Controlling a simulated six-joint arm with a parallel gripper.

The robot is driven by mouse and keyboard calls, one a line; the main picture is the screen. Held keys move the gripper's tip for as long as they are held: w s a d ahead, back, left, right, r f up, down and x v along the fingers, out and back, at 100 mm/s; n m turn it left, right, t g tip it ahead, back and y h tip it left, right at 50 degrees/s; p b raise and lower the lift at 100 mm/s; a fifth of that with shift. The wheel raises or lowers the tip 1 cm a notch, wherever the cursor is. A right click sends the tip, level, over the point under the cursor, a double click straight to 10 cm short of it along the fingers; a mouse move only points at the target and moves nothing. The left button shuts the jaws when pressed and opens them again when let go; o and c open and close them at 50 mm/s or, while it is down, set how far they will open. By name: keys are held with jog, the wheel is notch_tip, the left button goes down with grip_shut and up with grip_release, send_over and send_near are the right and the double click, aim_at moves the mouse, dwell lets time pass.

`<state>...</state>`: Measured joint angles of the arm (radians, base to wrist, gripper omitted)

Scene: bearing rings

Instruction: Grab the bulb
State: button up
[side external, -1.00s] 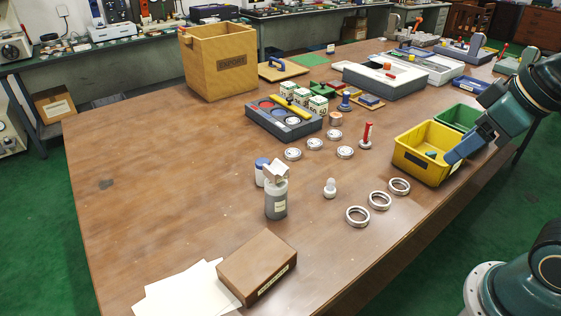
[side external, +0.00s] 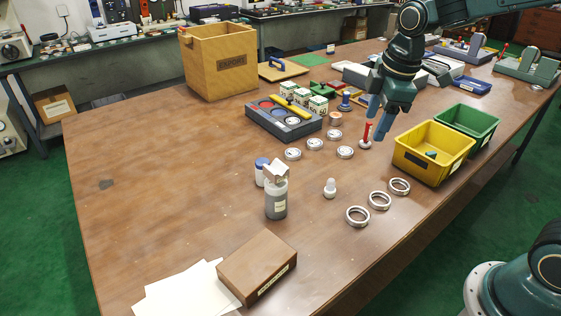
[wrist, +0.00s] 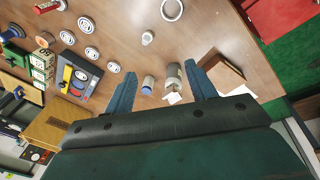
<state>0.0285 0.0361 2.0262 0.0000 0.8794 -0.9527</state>
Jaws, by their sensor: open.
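The small white bulb (side external: 330,189) stands on the brown table, left of the metal rings. In the wrist view the bulb (wrist: 147,38) lies ahead of the fingers, in the gap between their lines. My gripper (side external: 378,124) is open and empty. It hangs above the table, behind and to the right of the bulb, with its fingers pointing down near the red-handled tool (side external: 367,136). Both blue fingers of my gripper (wrist: 162,85) show well apart in the wrist view.
A grey bottle (side external: 276,202) and a blue-capped jar (side external: 261,172) stand left of the bulb. A yellow bin (side external: 419,166) and a green bin (side external: 482,125) stand at the right edge.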

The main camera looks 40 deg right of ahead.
jog(key=w+f+n+g, duration=0.1)
jog(key=w+f+n, duration=0.2)
jog(key=w+f, duration=0.3)
jog(key=n+g, duration=0.1)
jog(key=n, duration=0.3)
send_over(332, 179)
notch_tip(332, 179, down, 8)
jog(key=shift+a+f, duration=0.15)
jog(key=shift+f, duration=3.95)
jog(key=shift+f, duration=0.1)
jog(key=shift+f, duration=2.5)
jog(key=c, duration=1.1)
